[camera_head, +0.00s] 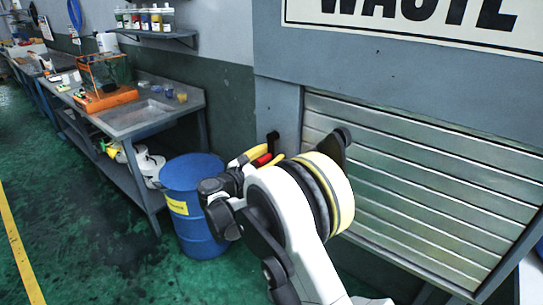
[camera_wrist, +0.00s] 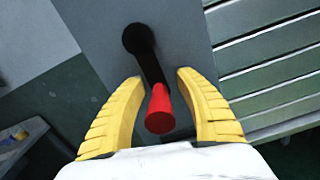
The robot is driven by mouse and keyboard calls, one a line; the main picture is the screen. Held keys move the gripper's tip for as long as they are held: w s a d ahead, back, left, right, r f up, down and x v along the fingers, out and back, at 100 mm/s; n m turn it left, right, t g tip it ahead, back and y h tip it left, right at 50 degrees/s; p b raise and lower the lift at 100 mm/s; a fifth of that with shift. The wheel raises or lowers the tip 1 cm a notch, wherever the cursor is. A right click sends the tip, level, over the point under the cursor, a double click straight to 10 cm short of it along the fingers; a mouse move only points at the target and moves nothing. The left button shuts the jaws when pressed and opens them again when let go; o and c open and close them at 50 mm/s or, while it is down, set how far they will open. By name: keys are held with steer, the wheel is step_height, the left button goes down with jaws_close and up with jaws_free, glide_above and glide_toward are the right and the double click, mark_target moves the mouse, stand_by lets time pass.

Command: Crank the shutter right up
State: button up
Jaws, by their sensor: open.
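The grey slatted shutter (camera_head: 400,175) fills the opening in the grey wall under the waste sign, and its slats cover the part of the opening I can see. It also shows at the right of the wrist view (camera_wrist: 265,75). The crank has a black arm and a red handle (camera_wrist: 160,108), mounted on the frame left of the shutter; the red handle also shows in the head view (camera_head: 262,159). My gripper (camera_wrist: 158,82) is open, its yellow fingers on either side of the red handle with gaps showing. Whether they touch it is not clear.
A blue drum (camera_head: 192,203) stands on the green floor left of my arm. A steel sink bench (camera_head: 140,118) with an orange rack runs along the wall behind it. A waste sign (camera_head: 425,22) hangs above the shutter. The floor at left is open.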

jaws_close()
steer(key=shift+a+f, duration=0.1)
